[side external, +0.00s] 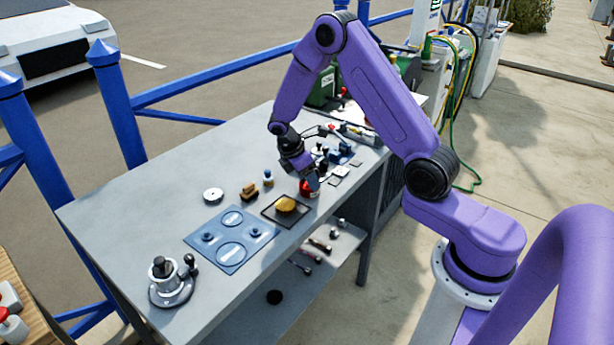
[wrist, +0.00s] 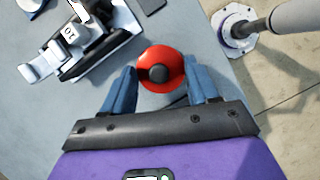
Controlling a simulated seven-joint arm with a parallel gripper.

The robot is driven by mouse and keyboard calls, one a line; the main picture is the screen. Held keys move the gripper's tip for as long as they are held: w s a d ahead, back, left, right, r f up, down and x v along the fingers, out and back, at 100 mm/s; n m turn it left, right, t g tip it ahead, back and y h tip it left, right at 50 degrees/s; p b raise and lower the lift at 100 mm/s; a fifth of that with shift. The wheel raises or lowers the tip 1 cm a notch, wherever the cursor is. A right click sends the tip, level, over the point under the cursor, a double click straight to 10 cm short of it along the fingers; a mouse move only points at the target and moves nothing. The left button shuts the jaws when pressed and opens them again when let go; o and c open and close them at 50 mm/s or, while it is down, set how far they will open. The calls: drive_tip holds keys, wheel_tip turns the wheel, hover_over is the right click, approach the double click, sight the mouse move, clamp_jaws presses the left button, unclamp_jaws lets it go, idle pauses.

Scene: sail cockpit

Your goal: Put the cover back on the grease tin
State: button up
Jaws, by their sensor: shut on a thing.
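A red round piece with a dark knob in its middle (wrist: 160,74), which looks like the cover, sits between my fingers in the wrist view. My gripper (wrist: 160,85) is shut on it, with a blue finger against each side. In the side view, my gripper (side external: 313,181) is low over the table's near edge, with the red piece (side external: 306,188) at its fingertips. I cannot make out the tin apart from this red piece, or tell whether the piece touches anything below. A pale round disc (side external: 213,195) lies on the table to the left.
A blue mat (side external: 231,238) with round outlines lies left of a dark tray (side external: 272,221) holding a yellow sponge-like thing (side external: 286,204). A brown block (side external: 250,192) and small jar (side external: 268,178) stand behind. A metal winch (side external: 171,282) stands at the left end. Clutter lies behind my gripper.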

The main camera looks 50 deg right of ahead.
drive_tip(key=o, duration=1.3)
drive_tip(key=shift+r, duration=0.15)
drive_tip(key=shift+r, duration=3.4)
clamp_jaws()
drive_tip(key=shift+f, duration=2.3)
drive_tip(key=shift+r, duration=0.1)
